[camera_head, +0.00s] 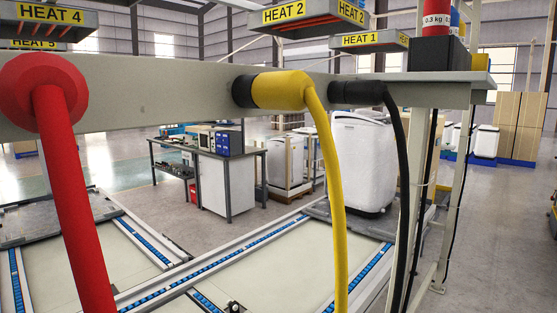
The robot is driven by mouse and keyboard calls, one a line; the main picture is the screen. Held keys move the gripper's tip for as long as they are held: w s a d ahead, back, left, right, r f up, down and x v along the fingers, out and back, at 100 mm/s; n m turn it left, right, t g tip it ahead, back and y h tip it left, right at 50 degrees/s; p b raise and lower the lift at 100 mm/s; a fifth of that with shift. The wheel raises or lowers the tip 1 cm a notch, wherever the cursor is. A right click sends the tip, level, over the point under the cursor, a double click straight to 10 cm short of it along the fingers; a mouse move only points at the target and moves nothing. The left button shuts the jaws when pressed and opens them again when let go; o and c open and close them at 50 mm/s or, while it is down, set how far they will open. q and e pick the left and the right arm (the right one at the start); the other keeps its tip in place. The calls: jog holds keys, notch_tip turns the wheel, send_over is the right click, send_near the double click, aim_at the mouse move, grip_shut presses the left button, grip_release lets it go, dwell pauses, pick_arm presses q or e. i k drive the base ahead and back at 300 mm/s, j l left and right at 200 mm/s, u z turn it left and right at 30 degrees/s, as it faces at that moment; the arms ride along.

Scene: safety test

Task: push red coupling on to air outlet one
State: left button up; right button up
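A large red coupling (38,88) with a thick red hose (75,200) hanging from it is at the left, in front of a grey horizontal beam (160,95). Whether it touches the beam or sits on an outlet cannot be told, as its round body hides what is behind it. A yellow coupling with a hose (285,90) meets a black fitting (245,91) on the beam. A black coupling with a cable (357,93) is to its right. No label reading air outlet one is visible. Neither of my grippers is in view.
Signs reading HEAT hang above, one being HEAT 1 (360,40). A weight stack (440,20) stands on the shelf at the upper right. Behind the beam are a workbench (210,160), white machines (362,160) and floor conveyors (200,270). The hoses hang across the front.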

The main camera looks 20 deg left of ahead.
aim_at(23, 73)
jog(key=u, duration=1.3)
jog(key=k+j+z, duration=0.5)
jog(key=u, duration=0.35)
jog(key=i+l+u, duration=0.1)
jog(key=l+u, duration=0.15)
jog(key=u, duration=0.25)
jog(key=l+u, duration=0.25)
jog(key=u, duration=0.2)
jog(key=l+u, duration=0.3)
jog(key=u, duration=0.2)
jog(key=l+u, duration=0.25)
jog(key=u, duration=0.2)
jog(key=k+l+u, duration=0.1)
jog(key=l, duration=0.3)
jog(key=k+l+u, duration=0.1)
jog(key=l, duration=0.35)
jog(key=k+l+u, duration=0.1)
jog(key=k+l, duration=0.2)
jog(key=k+l+u, duration=0.1)
jog(key=l, duration=0.35)
jog(key=k+l+u, duration=0.1)
jog(key=k+l, duration=0.15)
jog(key=l, duration=0.1)
